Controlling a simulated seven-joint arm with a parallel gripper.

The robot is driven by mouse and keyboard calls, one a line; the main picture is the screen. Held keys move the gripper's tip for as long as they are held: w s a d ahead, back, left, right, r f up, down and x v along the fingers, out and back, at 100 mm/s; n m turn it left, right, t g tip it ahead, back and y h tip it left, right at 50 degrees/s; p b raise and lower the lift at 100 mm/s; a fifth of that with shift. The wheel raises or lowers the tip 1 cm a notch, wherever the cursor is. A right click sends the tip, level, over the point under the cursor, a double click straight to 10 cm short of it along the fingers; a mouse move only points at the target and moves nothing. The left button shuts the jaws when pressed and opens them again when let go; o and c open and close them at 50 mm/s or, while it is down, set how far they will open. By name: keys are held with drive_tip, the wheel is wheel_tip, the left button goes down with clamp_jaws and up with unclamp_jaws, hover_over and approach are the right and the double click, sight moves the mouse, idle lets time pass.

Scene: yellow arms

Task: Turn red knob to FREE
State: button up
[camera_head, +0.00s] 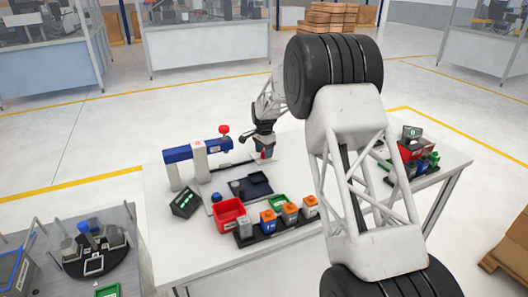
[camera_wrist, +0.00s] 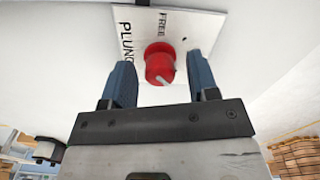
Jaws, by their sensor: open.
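The red knob (camera_wrist: 159,63) stands on a white plate (camera_wrist: 185,25) in the wrist view. The plate bears the word FREE above the knob and a partly cut-off word starting PLUNG to its left. A pale pointer mark on the knob faces down and slightly right, away from FREE. My gripper (camera_wrist: 159,62) is open, with one blue finger on each side of the knob and a visible gap on both sides. In the head view my gripper (camera_head: 266,152) is low over the plate at the table's back; the knob is hard to make out there.
A blue-and-white stand with a red ball-topped part (camera_head: 224,129) is left of my gripper. More coloured bins (camera_head: 418,157) stand at the right.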

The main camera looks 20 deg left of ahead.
drive_tip(key=c, duration=0.9)
drive_tip(key=shift+n, duration=0.5)
drive_tip(key=n, duration=1.2)
drive_tip(key=shift+n, duration=2.5)
